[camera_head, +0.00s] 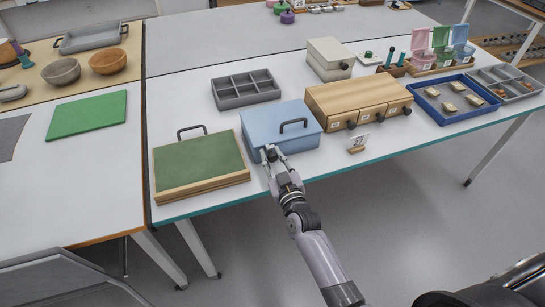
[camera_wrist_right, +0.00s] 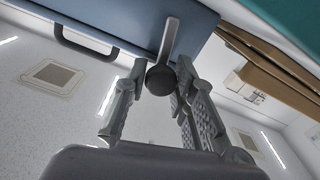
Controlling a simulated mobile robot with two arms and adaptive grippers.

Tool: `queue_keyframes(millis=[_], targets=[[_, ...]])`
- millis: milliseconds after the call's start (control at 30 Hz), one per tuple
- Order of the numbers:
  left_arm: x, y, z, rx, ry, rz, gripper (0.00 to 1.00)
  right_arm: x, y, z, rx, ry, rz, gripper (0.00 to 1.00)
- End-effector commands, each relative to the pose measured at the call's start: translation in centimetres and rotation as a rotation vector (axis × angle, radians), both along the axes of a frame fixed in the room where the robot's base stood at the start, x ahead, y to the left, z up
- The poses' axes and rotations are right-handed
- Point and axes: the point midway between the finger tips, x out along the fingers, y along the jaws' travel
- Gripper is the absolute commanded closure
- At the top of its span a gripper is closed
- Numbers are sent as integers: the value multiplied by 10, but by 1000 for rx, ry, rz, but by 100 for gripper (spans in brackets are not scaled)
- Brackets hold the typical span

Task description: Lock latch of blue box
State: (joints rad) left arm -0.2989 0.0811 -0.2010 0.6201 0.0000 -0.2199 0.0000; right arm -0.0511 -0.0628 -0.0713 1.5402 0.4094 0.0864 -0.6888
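The blue box (camera_head: 275,120) stands near the front edge of the white table, with its lid down and a dark handle (camera_head: 292,125) on top. In the right wrist view, the latch (camera_wrist_right: 168,42) is a grey lever on the box's blue face (camera_wrist_right: 142,20), ending in a dark round knob (camera_wrist_right: 161,80). My right gripper (camera_head: 270,154) is at the front of the box; its fingers (camera_wrist_right: 158,88) are open, one on each side of the knob, with narrow gaps. The gripper hides the latch in the head view. My left gripper is out of view.
A green-topped board with a handle (camera_head: 198,162) lies left of the box, and a wooden drawer unit (camera_head: 358,97) stands close on its right. A grey divided tray (camera_head: 245,88) is behind. A small card stand (camera_head: 358,144) is at the front edge.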

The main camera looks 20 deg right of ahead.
Motion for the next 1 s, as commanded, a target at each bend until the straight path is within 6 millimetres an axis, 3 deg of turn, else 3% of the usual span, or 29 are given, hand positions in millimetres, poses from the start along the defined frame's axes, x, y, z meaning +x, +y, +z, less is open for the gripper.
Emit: queue_keyframes(millis=[333, 1000], targets=[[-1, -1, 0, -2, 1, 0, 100, 0, 0, 0, 0, 0, 0, 100], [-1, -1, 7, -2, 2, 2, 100, 0, -10, 1, 232, 7, 1, 100]])
